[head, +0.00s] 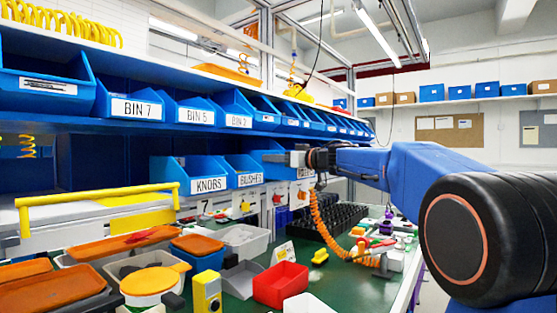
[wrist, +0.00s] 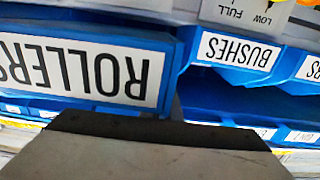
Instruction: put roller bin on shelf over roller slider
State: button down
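The roller bin is a blue bin with a white ROLLERS label (wrist: 80,75), upside down and large in the wrist view. In the head view its blue body (head: 268,147) is right of the BUSHES bin (head: 249,179), with its front partly hidden by my gripper (head: 292,159). My gripper is at the bin's front; its grey part (wrist: 150,155) fills the bottom of the wrist view. Whether the fingers are closed on the bin is unclear. A grey slider plate marked FULL and LOW (wrist: 245,14) shows at the wrist view's top edge; which slider belongs to rollers is unclear.
A row of numbered bins (head: 137,108) is on the shelf above. Below, the green bench (head: 322,285) holds a red bin (head: 281,284), lidded tubs and a black rack (head: 327,220). An orange coiled hose (head: 325,228) hangs near my gripper.

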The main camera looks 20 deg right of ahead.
aim_at(257, 158)
jog(key=x, duration=0.6)
jog(key=shift+w+a+f, duration=0.1)
jog(key=shift+w+a, duration=0.05)
jog(key=shift+a, duration=0.05)
jog(key=shift+w+a+f, duration=0.25)
jog(key=shift+w+a, duration=0.25)
jog(key=shift+w, duration=0.25)
jog(key=shift+w+a+f, duration=0.2)
jog(key=shift+w+a, duration=0.35)
jog(key=shift+w, duration=0.15)
jog(key=c, duration=1.9)
grip_release()
